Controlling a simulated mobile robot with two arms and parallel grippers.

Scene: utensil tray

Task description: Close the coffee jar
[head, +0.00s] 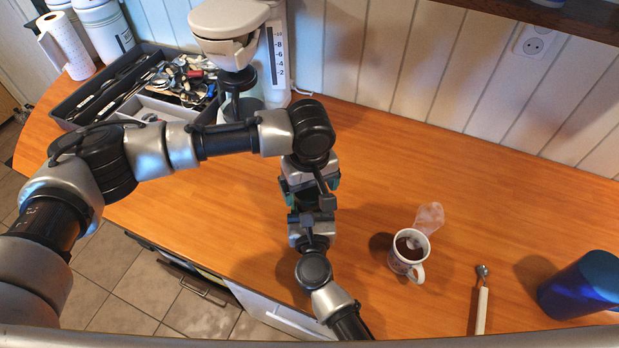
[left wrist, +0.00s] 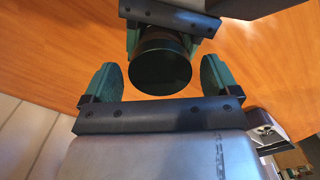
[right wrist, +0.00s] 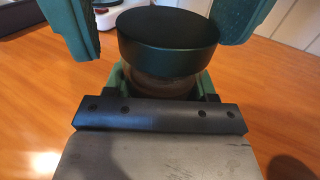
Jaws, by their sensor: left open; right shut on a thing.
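The coffee jar (right wrist: 160,88) shows in the right wrist view as a brownish body between the fingers of my right gripper (right wrist: 162,80), which is shut on it. A round black lid (right wrist: 168,38) sits over the jar's top and looks level; whether it is screwed down I cannot tell. The lid also shows in the left wrist view (left wrist: 160,72). My left gripper (left wrist: 158,80) is open, with its green fingers on either side of the lid and apart from it. In the head view the arms hide the jar and lid.
A mug (head: 407,256) of dark liquid stands right of my grippers, with a clear object beside it. A spoon-like utensil (head: 481,300) and a blue cylinder (head: 584,286) are farther right. A utensil tray (head: 66,104) and a pale appliance (head: 231,22) are at back left.

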